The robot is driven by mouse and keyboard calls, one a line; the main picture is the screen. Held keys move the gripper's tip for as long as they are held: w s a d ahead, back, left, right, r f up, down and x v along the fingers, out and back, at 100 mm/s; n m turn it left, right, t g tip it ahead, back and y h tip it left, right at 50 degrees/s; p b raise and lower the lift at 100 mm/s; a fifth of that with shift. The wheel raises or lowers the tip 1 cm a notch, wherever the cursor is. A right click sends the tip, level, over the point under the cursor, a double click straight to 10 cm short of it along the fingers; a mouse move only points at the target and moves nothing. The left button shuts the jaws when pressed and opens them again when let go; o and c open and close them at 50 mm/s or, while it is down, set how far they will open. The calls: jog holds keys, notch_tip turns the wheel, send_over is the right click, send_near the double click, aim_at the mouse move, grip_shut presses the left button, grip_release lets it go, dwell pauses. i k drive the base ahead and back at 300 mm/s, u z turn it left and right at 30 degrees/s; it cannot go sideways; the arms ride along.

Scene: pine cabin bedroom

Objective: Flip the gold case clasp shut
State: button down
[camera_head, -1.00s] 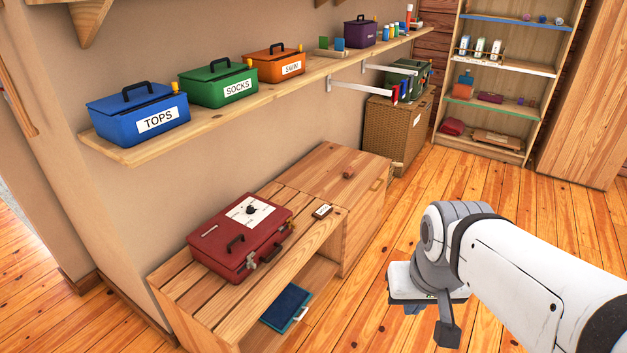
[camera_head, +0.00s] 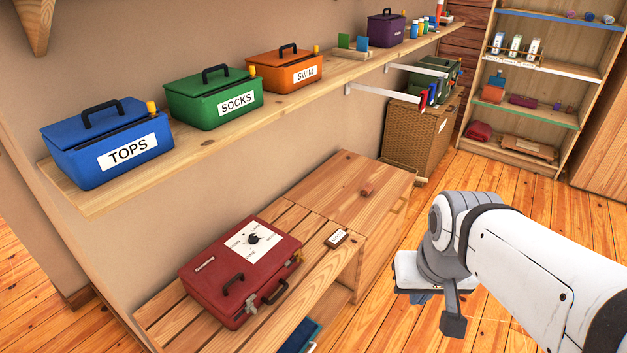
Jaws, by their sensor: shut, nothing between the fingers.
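A red case (camera_head: 215,275) with a white dial label on its lid lies on the slatted wooden bench, its lid down. A small gold clasp (camera_head: 297,257) shows at the right end of its front edge. It is too small to tell whether it is flipped open or shut. A silver-grey clasp (camera_head: 250,307) sits nearer the front left corner. My gripper (camera_head: 420,297) is at the right, well apart from the case, over the floor. It is shut and empty, and partly hidden by my wrist.
A small labelled block (camera_head: 337,239) lies on the bench (camera_head: 300,300) beside the case. A wall shelf (camera_head: 200,153) with blue, green and orange boxes overhangs behind. A blue item (camera_head: 302,335) sits under the bench. Floor between bench and my arm is clear.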

aim_at(300, 257)
jog(key=i, duration=0.9)
jog(key=z, duration=0.1)
